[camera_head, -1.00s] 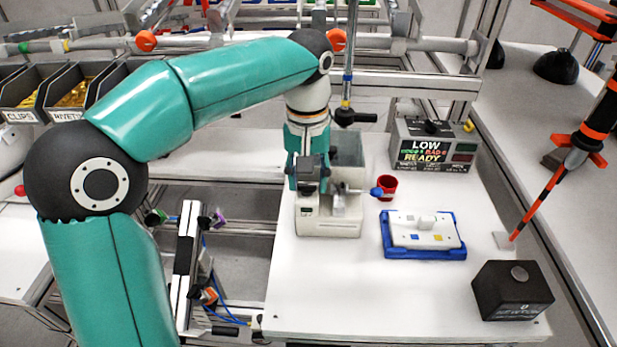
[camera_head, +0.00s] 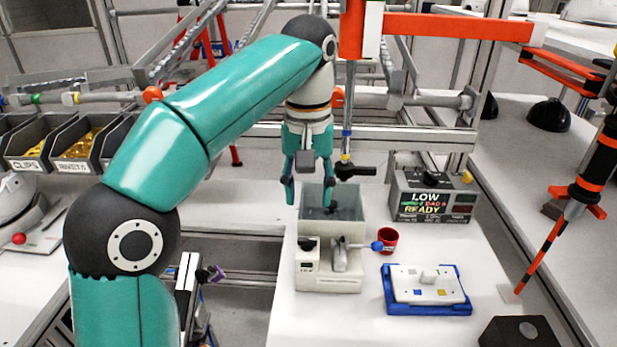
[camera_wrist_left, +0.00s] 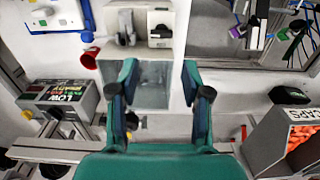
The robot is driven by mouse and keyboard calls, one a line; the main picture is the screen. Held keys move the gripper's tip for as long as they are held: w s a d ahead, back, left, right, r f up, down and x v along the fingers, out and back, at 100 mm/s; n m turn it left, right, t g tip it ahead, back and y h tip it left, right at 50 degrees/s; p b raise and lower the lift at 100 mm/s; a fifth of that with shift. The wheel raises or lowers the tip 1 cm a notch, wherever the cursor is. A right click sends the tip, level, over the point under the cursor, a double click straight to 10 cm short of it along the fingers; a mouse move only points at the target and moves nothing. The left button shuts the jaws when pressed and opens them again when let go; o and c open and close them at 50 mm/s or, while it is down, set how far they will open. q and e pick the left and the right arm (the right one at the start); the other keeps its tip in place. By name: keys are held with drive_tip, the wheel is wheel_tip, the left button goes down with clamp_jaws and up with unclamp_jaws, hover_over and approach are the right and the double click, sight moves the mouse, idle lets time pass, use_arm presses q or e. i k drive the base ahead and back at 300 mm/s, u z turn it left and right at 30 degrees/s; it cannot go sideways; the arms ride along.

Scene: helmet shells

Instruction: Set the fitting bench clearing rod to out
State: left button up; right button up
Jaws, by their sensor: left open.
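A cream bench machine (camera_head: 330,268) stands on the white bench. A clear grey bin (camera_head: 346,204) is at its back, and a metal lever with a blue knob (camera_head: 377,246) sticks out to its right. I cannot tell for sure which part is the clearing rod. My left gripper (camera_head: 307,190) points down over the back of the bin, fingers spread and empty. In the left wrist view the gripper (camera_wrist_left: 158,85) is open, with the bin (camera_wrist_left: 152,88) between its fingers and the blue knob (camera_wrist_left: 87,37) off to the left. My right gripper is not in view.
A black handle (camera_head: 355,171) hangs on a post close right of the gripper. A red cup (camera_head: 388,240), a display box reading LOW and READY (camera_head: 432,200), a blue tray (camera_head: 462,305) and a black box (camera_head: 520,332) stand to the right. A rail crosses behind.

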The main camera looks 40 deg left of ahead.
sight(376, 246)
drive_tip(key=k, duration=1.5)
